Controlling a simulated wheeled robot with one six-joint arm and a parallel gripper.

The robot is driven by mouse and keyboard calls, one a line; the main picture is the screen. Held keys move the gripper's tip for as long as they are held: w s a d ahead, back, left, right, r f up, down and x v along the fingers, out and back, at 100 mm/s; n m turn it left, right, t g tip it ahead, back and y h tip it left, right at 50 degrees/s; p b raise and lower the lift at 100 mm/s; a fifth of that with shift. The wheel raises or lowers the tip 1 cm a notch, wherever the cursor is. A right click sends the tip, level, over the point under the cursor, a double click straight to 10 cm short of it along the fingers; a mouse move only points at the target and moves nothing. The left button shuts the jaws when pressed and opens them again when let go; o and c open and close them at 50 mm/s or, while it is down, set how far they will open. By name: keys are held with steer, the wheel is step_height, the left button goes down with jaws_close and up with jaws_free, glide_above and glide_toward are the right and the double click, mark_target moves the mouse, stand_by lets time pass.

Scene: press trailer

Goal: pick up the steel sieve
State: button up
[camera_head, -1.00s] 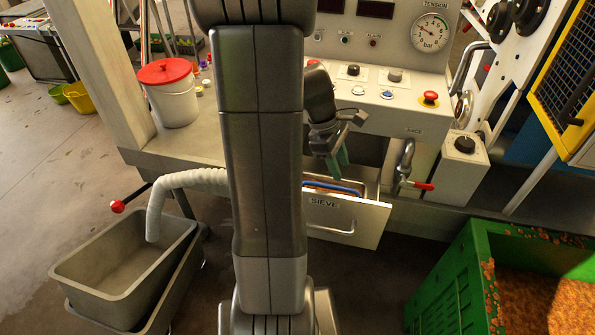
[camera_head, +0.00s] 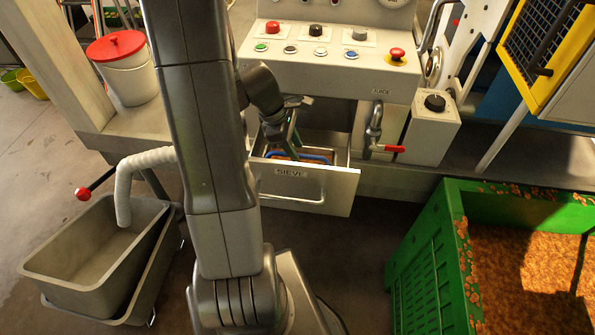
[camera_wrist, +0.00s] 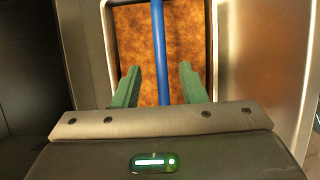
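The drawer labelled SIEVE (camera_head: 335,190) is pulled open below the control panel. In it lies the steel sieve (camera_wrist: 132,38), a rectangular pale frame around a brown-orange speckled surface. A blue bar (camera_wrist: 158,38) runs over its middle in the wrist view; blue also shows inside the drawer in the head view (camera_head: 318,156). My gripper (camera_wrist: 160,68) is open, with one green finger on each side of the blue bar and gaps on both sides. In the head view my gripper (camera_head: 284,138) points down into the drawer. Part of the sieve is hidden behind my gripper and the drawer front.
The control panel (camera_head: 330,62) overhangs the drawer. A tap with a red lever (camera_head: 374,130) stands right of it. A green crate (camera_head: 430,270) of brown pulp is at the right. A grey tub (camera_head: 60,265) and a white bucket with red lid (camera_head: 128,80) are at the left.

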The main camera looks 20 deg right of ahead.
steer(key=x, duration=0.5)
steer(key=shift+a+f, duration=0.15)
jaws_close()
stand_by(1.3)
